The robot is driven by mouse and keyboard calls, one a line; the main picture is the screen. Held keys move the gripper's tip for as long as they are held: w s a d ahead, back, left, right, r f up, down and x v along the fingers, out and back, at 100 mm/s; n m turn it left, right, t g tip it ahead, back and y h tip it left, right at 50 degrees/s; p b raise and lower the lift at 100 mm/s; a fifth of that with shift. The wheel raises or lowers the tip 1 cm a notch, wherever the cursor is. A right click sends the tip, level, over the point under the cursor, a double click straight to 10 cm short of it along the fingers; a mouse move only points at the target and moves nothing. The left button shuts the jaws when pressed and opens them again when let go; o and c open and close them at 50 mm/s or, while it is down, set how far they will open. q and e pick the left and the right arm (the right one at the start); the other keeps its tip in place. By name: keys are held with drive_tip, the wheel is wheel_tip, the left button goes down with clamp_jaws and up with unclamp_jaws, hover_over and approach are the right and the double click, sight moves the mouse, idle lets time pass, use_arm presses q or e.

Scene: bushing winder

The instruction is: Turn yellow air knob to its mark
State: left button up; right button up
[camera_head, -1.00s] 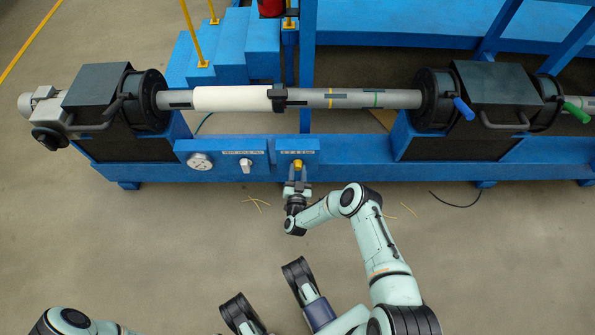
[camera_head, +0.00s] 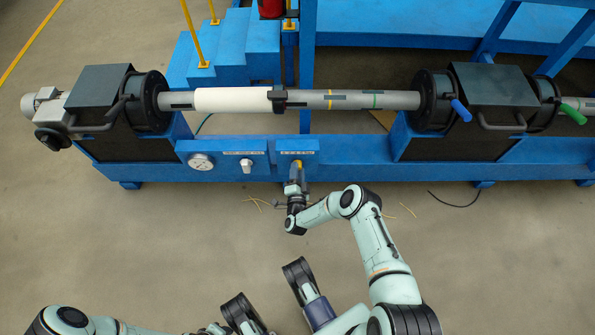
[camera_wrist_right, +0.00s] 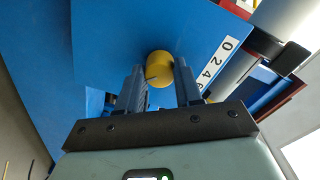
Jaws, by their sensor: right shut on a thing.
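The yellow air knob (camera_head: 299,164) is on a blue panel on the machine's front beam, partly hidden by my gripper in the head view. In the right wrist view the yellow knob (camera_wrist_right: 159,64) sits between the fingertips, with a thin dark line on its side. A white scale strip (camera_wrist_right: 226,50) with numbers is beside it; I cannot tell which number the knob points to. My right gripper (camera_head: 296,177) is shut on the knob, and its fingers (camera_wrist_right: 159,80) flank it in the wrist view.
A white knob (camera_head: 246,166) and a round gauge (camera_head: 201,161) are left of the yellow knob. A shaft with a white roll (camera_head: 232,99) runs above, between dark housings. Thin yellow strands (camera_head: 262,203) lie on the open floor.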

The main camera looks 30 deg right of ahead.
drive_tip(key=shift+m+y, duration=0.3)
drive_tip(key=shift+m, duration=3.7)
drive_tip(key=o, duration=1)
drive_tip(key=shift+o, duration=0.2)
